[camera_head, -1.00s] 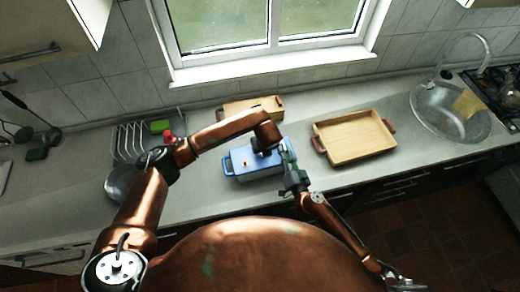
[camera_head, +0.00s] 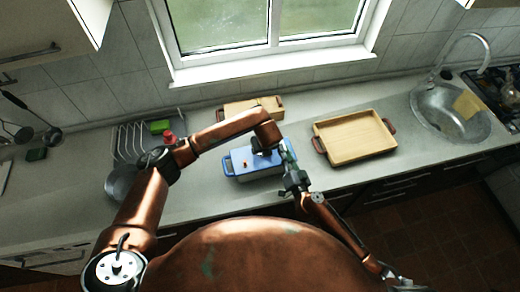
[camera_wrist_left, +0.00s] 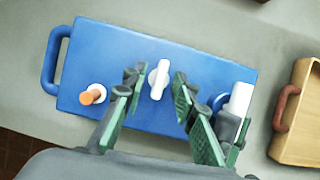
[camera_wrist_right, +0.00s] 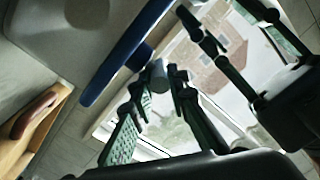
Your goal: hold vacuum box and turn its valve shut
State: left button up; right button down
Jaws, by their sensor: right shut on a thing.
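The blue vacuum box (camera_head: 250,167) stands on the counter and also fills the middle of the left wrist view (camera_wrist_left: 120,60). A white valve (camera_wrist_left: 159,80) rises from the middle of its lid, with an orange-tipped knob (camera_wrist_left: 93,95) to its left. My left gripper (camera_wrist_left: 157,82) is above the lid, open, one finger on each side of the valve with gaps showing. My right gripper (camera_head: 285,154) is shut on the handle at the box's right end. In the right wrist view, the blue part (camera_wrist_right: 125,52) lies just beyond its fingers; the exact contact is partly hidden.
A tan tray (camera_head: 354,135) with red-brown handles stands to the right of the box. Another tan dish (camera_head: 240,108) is behind it. A dish rack (camera_head: 130,142) is to the left, a sink (camera_head: 450,112) far right. Counter in front of the box is narrow.

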pick_arm(q)
jog(key=v, duration=1.2)
pick_arm(e)
jog(key=c, duration=1.8)
grip_release()
